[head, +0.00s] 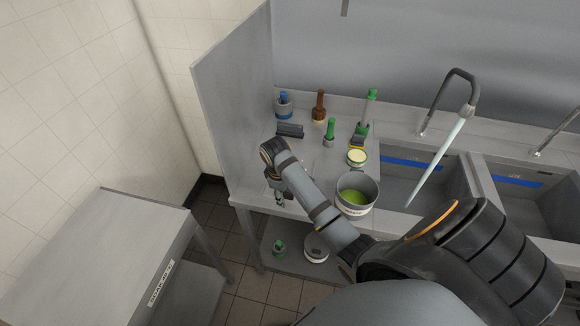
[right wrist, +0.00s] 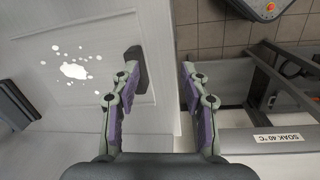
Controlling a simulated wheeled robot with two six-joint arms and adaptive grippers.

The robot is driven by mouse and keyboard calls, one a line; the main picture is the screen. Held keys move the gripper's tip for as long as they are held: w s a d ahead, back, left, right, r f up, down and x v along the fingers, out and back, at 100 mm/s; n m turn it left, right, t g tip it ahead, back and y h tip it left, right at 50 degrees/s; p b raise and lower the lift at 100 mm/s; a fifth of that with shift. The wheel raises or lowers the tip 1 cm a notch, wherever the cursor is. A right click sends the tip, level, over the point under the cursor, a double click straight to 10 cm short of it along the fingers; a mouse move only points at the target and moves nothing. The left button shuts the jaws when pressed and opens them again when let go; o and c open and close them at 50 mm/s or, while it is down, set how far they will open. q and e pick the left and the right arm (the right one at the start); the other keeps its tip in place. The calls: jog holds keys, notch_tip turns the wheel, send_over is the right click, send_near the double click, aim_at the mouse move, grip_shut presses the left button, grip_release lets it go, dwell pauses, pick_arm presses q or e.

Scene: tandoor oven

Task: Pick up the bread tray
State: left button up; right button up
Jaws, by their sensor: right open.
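The bread tray (head: 312,158) is a flat pale grey tray on the left end of the counter, partly hidden by my right arm. White flour-like spots lie on it, and it fills the left of the right wrist view (right wrist: 105,85). One dark handle (right wrist: 136,70) is near the counter's front edge; another dark handle (head: 290,130) is at the far end. My right gripper (head: 280,198) is open and empty above the front edge. In the right wrist view its fingers (right wrist: 158,72) straddle the near handle's line, the left finger closer to it. Contact cannot be told. My left gripper is out of view.
A metal partition (head: 235,100) stands left of the counter. Green, brown and blue-topped items stand behind the tray. A pot of green contents (head: 356,194) and the sinks (head: 420,180) are to the right. A separate grey table (head: 110,245) stands at the left.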

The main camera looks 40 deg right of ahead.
jog(key=w+d+r+n+g, duration=0.1)
jog(key=w+d+r+n, duration=0.1)
jog(key=w+r, duration=0.45)
jog(key=f+b, duration=0.1)
jog(key=f, duration=0.1)
jog(key=s+f+b, duration=0.1)
jog(key=b, duration=0.1)
jog(key=f+b, duration=0.2)
jog(key=shift+s+d+f, duration=0.15)
jog(key=shift+s+f, duration=0.1)
jog(key=shift+f, duration=0.05)
jog(key=f+b, duration=0.2)
jog(key=f, duration=0.1)
jog(key=f+b, duration=0.1)
jog(key=shift+s+f, duration=0.35)
jog(key=shift+s, duration=0.05)
jog(key=shift+w+f, duration=0.1)
jog(key=shift+c, duration=0.2)
grip_shut()
